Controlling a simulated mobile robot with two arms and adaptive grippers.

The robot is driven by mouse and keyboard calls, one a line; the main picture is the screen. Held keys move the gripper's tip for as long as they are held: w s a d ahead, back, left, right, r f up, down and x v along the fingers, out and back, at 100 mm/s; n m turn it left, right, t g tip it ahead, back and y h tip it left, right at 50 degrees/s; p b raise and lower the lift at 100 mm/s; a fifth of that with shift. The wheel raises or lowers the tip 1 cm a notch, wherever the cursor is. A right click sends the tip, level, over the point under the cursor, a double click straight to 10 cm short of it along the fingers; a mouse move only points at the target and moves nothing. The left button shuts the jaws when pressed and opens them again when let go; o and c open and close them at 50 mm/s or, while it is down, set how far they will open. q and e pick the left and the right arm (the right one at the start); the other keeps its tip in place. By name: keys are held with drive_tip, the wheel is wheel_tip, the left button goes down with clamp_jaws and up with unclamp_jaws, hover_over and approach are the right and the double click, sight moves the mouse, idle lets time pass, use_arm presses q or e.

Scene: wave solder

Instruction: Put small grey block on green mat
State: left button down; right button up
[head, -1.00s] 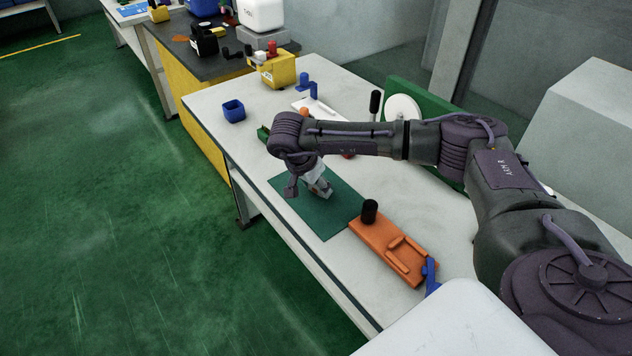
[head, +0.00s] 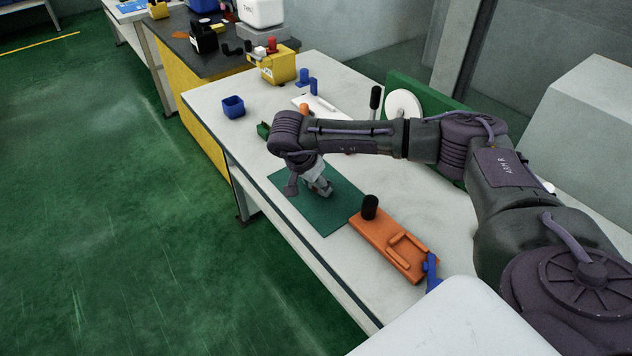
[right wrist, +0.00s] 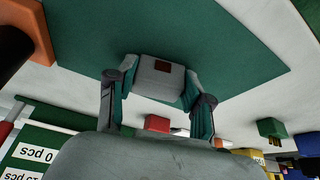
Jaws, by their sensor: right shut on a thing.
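The small grey block (right wrist: 158,84) is between the two fingers of my right gripper (right wrist: 158,92) in the right wrist view. A small dark red-brown patch shows on its face. The right gripper (head: 322,190) is shut on it, low over the green mat (head: 335,219) in the head view. The mat also shows behind the block in the right wrist view (right wrist: 245,62). I cannot tell whether the block touches the mat. In the head view the gripper and wrist mostly hide the block. My left gripper is not in view.
An orange fixture (head: 377,237) with a black knob lies right beside the mat. A blue open box (head: 233,107) stands at the table's far left. A green board (head: 434,105) stands at the back. The table edge runs close along the mat's left side.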

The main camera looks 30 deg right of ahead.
drive_tip(key=shift+f, duration=0.1)
drive_tip(key=o, duration=1.2)
drive_tip(key=v, duration=1.2)
